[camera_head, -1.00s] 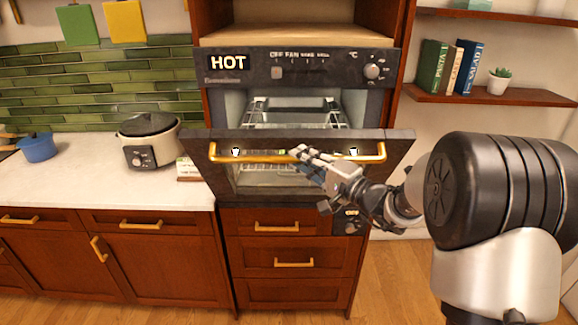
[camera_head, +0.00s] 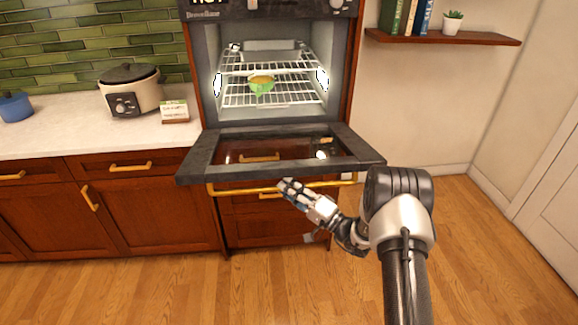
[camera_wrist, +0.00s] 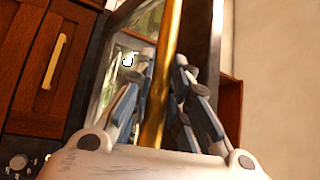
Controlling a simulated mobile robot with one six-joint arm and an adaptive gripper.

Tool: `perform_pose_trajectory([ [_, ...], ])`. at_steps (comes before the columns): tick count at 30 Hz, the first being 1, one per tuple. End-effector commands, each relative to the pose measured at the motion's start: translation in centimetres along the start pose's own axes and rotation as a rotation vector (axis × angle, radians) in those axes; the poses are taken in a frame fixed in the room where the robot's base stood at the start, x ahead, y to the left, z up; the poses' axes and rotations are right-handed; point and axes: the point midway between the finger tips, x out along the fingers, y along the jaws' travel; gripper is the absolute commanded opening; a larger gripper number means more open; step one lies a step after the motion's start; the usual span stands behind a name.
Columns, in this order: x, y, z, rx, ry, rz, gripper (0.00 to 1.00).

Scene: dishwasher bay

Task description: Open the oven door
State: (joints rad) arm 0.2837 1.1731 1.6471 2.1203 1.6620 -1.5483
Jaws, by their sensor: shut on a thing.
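The oven (camera_head: 211,60) stands in the wooden cabinet. Its door (camera_head: 195,165) is hinged at the bottom and swung well down, close to level, with the cavity exposed. The brass bar handle (camera_head: 235,191) runs along the door's outer edge. My gripper (camera_head: 284,184) is at the handle, right of its middle. In the wrist view the handle (camera_wrist: 165,70) passes between the two fingers (camera_wrist: 164,75), which are shut on it. Inside the oven are wire racks (camera_head: 240,95) and a small green bowl (camera_head: 262,85) with yellowish contents.
Wooden drawers (camera_head: 232,226) sit below the door. At left, the white counter (camera_head: 60,138) holds a slow cooker (camera_head: 130,92), a blue pot (camera_head: 14,105) and a small card (camera_head: 174,111). A shelf with books (camera_head: 420,15) and a plant (camera_head: 453,20) hangs right. Wooden floor (camera_head: 460,250) is clear.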

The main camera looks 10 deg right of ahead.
Motion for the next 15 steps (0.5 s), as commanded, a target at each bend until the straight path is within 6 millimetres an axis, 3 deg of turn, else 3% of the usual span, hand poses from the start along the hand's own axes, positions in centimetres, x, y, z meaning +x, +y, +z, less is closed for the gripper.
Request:
perform_pose_trajectory([
  [1,-0.4,1.4,0.5,0.006,-0.001,0.005,0.00],
  [6,-1.2,4.4,1.3,-0.030,0.000,-0.029,0.00],
  [15,-1.8,7.0,1.8,-0.089,0.002,-0.082,0.00],
])
